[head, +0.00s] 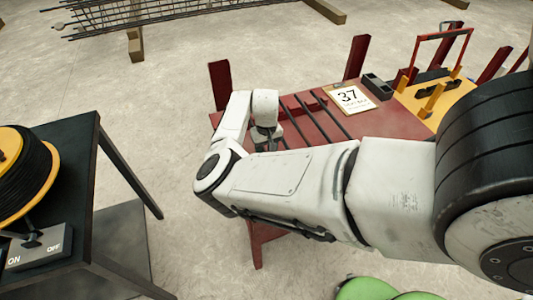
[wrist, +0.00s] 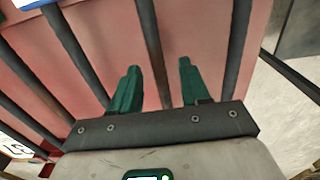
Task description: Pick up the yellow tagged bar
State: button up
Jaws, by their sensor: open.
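Several dark bars lie side by side on a red table (head: 384,124); one bar (head: 293,122) shows to the right of my gripper in the head view. My gripper (wrist: 157,68) has two green fingers, spread apart with nothing held. In the wrist view, one dark bar (wrist: 149,40) runs between the fingers, and others lie to the left (wrist: 75,50) and right (wrist: 237,50). I see no yellow tag on any bar, so I cannot tell which is the tagged one. In the head view my arm hides the fingers and part of the bars.
A sheet marked 37 (head: 349,97) and a black tray (head: 378,86) sit on the table. Red posts (head: 355,57) rise at its edges. A yellow board (head: 417,104) with tools is at right. A dark stand with a cable reel (head: 28,170) is at left. Open floor lies between.

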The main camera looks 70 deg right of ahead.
grip_shut()
dwell(0.4)
dwell(1.0)
